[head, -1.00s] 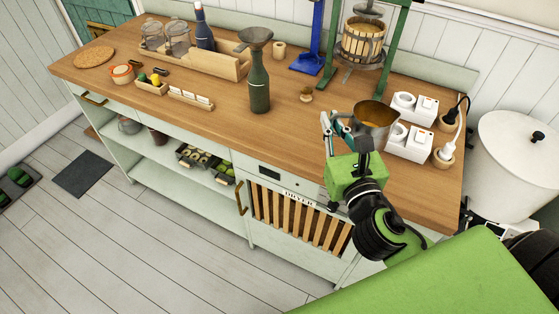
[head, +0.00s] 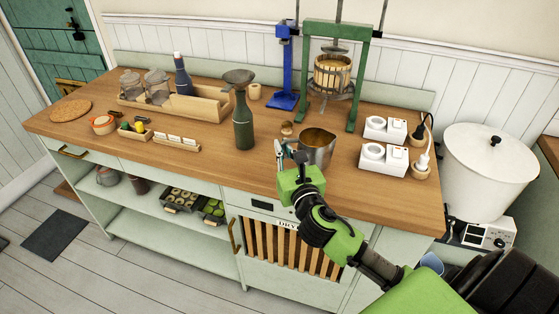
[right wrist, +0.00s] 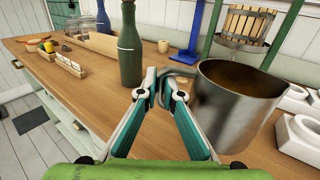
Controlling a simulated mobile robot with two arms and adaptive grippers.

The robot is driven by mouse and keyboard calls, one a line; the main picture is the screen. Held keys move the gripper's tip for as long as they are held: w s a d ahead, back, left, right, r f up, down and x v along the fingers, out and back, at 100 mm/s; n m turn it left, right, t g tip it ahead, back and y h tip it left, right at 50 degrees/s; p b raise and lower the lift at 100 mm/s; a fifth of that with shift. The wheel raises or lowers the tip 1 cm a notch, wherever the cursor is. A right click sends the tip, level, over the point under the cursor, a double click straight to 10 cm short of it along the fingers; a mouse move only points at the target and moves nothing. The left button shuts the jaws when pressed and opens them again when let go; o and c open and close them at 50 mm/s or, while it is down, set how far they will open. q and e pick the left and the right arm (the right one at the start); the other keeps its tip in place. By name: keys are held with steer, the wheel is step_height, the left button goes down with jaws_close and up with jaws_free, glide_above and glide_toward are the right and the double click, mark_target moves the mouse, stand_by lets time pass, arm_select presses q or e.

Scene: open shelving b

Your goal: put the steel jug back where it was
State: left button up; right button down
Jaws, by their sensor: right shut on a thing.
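The steel jug (head: 318,148) is upright over the right half of the wooden worktop, left of the white switch boxes. Its inside looks amber-brown; I cannot tell whether that is liquid or reflection. My right gripper (head: 284,157) is at the jug's left side, shut on its handle. In the right wrist view the jug (right wrist: 235,112) is large on the right, and the fingers of my right gripper (right wrist: 166,82) meet at its handle. I cannot tell whether the jug's base touches the worktop. My left gripper is out of view.
A green bottle with a funnel (head: 243,122) stands left of the jug. A small brown mushroom-like thing (head: 287,128) and a green-framed press (head: 333,75) are behind it. White switch boxes (head: 384,158) with plugs are to the right. Bare worktop (head: 205,170) lies left in front.

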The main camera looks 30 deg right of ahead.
steer(key=shift+w+d+f, duration=0.2)
steer(key=shift+w+f, duration=0.75)
steer(key=shift+f, duration=0.1)
steer(key=shift+w+f, duration=0.35)
steer(key=shift+f, duration=0.15)
steer(key=shift+w+f+b, duration=0.1)
steer(key=shift+f+b, duration=0.45)
steer(key=shift+f, duration=1)
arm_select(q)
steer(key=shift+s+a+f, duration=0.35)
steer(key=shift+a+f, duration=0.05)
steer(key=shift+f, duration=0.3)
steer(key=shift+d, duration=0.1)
arm_select(e)
steer(key=shift+f, duration=0.2)
steer(key=c, duration=2.2)
jaws_free()
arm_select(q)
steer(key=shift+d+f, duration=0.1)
arm_select(e)
steer(key=shift+r, duration=0.15)
